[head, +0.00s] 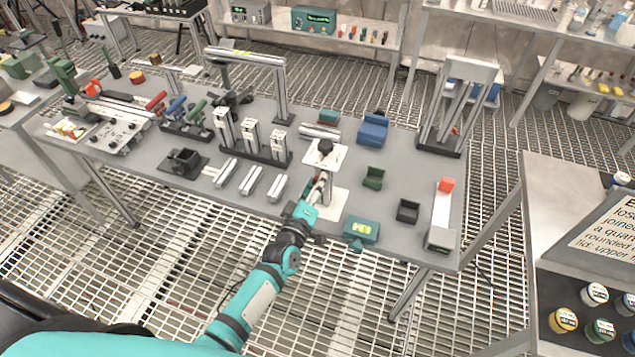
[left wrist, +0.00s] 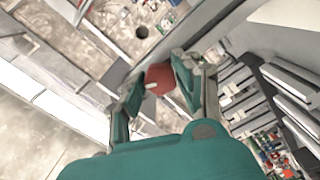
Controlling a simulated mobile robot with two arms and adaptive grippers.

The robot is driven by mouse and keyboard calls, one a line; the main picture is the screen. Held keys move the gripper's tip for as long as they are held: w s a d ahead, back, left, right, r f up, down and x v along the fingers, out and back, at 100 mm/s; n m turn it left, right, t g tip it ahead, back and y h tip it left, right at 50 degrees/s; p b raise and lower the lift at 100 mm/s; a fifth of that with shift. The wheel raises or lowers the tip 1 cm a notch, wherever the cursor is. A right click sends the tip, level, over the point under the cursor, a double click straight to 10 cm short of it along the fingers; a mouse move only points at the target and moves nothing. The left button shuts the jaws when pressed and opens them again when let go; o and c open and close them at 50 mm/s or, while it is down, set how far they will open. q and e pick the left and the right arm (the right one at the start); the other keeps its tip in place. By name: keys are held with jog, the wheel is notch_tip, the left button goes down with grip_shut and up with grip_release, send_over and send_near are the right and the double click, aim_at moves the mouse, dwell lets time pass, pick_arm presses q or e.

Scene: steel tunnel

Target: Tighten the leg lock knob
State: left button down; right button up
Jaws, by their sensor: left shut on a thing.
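A white stand (head: 333,203) is near the front edge of the grey table, with a flat plate and a black knob (head: 325,146) on top. My left gripper (head: 318,186) reaches into it from the front, below the top plate. In the left wrist view a red knob (left wrist: 158,78) sits between the teal fingers of the left gripper (left wrist: 152,88), which are shut on it. In the head view the gripper mostly hides this knob. My right gripper is in neither view.
On the table, a teal box with a display (head: 361,230) stands right of my left arm. A green holder (head: 373,178) and a black open box (head: 408,211) are further right. Grey blocks (head: 251,181) lie left of the stand. A steel bench (head: 540,200) is at the right.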

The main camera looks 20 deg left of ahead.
pick_arm(q)
jog(key=m+p, duration=0.1)
jog(key=m, duration=1.1)
jog(key=shift+p, duration=0.35)
jog(key=shift+f+m, duration=0.1)
jog(key=shift+m, duration=0.2)
jog(key=c, duration=0.9)
grip_release()
jog(key=shift+s, duration=0.1)
jog(key=s, duration=1.1)
jog(key=shift+s+a, duration=0.35)
jog(key=shift+s, duration=0.05)
